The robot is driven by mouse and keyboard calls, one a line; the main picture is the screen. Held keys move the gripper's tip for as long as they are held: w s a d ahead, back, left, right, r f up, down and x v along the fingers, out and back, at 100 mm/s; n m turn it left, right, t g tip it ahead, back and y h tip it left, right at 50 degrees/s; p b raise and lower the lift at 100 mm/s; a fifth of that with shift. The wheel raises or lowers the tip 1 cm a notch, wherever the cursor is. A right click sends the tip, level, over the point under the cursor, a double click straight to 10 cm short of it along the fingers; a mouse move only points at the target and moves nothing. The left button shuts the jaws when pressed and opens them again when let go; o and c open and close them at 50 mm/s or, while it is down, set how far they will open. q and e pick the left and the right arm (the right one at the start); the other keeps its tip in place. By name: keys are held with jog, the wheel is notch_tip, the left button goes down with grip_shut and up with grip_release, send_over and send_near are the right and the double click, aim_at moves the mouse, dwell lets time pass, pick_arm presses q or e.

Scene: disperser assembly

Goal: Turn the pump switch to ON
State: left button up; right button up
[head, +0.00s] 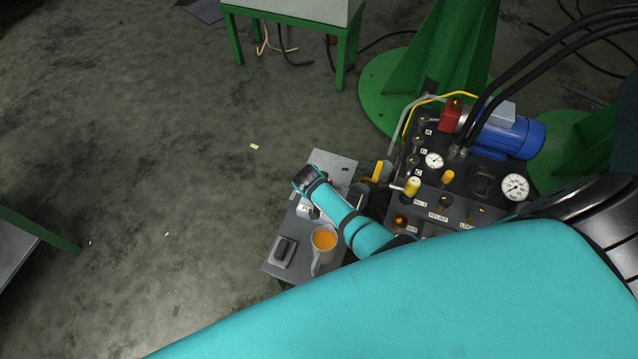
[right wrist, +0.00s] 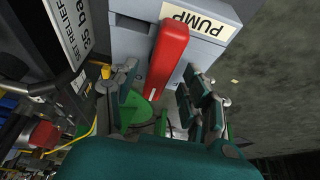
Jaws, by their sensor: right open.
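The pump switch is a grey box (right wrist: 140,38) labelled PUMP, with a red lever (right wrist: 168,55), in the right wrist view. The lever runs from the box down between the fingers of my right gripper (right wrist: 160,92). The gripper is open, with a finger on either side of the lever; I cannot tell whether either touches it. In the head view my teal right arm covers most of the switch; only part of its white label (head: 307,211) shows clearly. The ON and OFF marks cannot be read. My left gripper is in neither view.
A small grey table (head: 300,238) holds an orange-filled mug (head: 323,242) and a dark box-shaped object (head: 284,251). To the right stands a dark panel with gauges (head: 515,187), yellow knobs (head: 412,187) and a blue motor (head: 510,137). Open floor (head: 150,150) lies left.

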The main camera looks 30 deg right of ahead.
jog(key=v, duration=1.1)
jog(key=shift+f, duration=0.1)
